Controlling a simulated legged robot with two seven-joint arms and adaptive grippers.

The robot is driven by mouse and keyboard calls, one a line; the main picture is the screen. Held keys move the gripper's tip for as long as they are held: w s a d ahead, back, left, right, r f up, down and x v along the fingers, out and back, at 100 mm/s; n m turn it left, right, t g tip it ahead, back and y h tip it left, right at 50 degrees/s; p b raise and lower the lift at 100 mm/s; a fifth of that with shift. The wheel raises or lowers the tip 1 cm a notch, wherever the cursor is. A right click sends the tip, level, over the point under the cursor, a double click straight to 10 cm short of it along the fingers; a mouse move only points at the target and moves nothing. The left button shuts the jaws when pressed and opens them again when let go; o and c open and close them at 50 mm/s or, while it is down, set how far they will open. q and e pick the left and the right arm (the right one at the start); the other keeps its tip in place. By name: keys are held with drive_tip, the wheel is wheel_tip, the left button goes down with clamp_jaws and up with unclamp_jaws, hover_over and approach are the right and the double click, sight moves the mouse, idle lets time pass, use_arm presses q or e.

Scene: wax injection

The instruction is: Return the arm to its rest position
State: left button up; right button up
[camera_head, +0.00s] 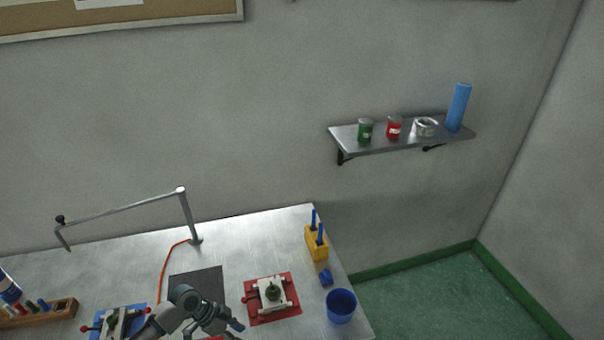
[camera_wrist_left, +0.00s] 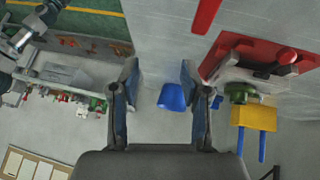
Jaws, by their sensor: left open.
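My left arm comes in from the lower left in the head view, with its left gripper (camera_head: 230,326) low over the front of the metal table, left of the red fixture. In the left wrist view the two fingers of the left gripper (camera_wrist_left: 158,75) stand wide apart with nothing between the tips. A blue cup (camera_wrist_left: 172,97) shows beyond them in the gap, apart from the fingers. My right gripper cannot be made out in either view.
On the table (camera_head: 235,235) are a red fixture (camera_head: 284,311), a yellow block (camera_head: 316,243) with blue tools, a blue cup (camera_head: 341,306), a blue fixture (camera_head: 135,312), a wooden rack (camera_head: 50,313) and a jointed metal stand (camera_head: 188,215). A wall shelf (camera_head: 350,142) holds cans.

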use_arm(q)
drive_tip(key=s+d+f, duration=0.3)
drive_tip(key=s+d, duration=0.1)
drive_tip(key=shift+d+f, duration=0.3)
drive_tip(key=shift+f, duration=0.1)
drive_tip(key=s+d+f+n+t+y, duration=0.1)
drive_tip(key=s+d+f+n+t, duration=0.15)
drive_tip(key=s+d, duration=0.4)
drive_tip(key=s+a+n+t+y, duration=0.1)
drive_tip(key=s+a+n+y, duration=0.4)
drive_tip(key=s+a+n, duration=0.7)
wheel_tip(320, 180, down, 25)
drive_tip(key=s+a+m, duration=0.1)
drive_tip(key=m, duration=0.1)
drive_tip(key=s+a+f+g+b, duration=0.1)
drive_tip(key=s+a+f+g, duration=0.1)
drive_tip(key=s+f, duration=1.7)
drive_tip(key=shift+a+f+y, duration=0.15)
drive_tip(key=shift+a+y, duration=0.15)
drive_tip(key=shift+a, duration=0.35)
use_arm(e)
drive_tip(key=shift+w+d+f, duration=0.1)
drive_tip(key=shift+d+f, duration=0.1)
drive_tip(key=shift+f, duration=0.5)
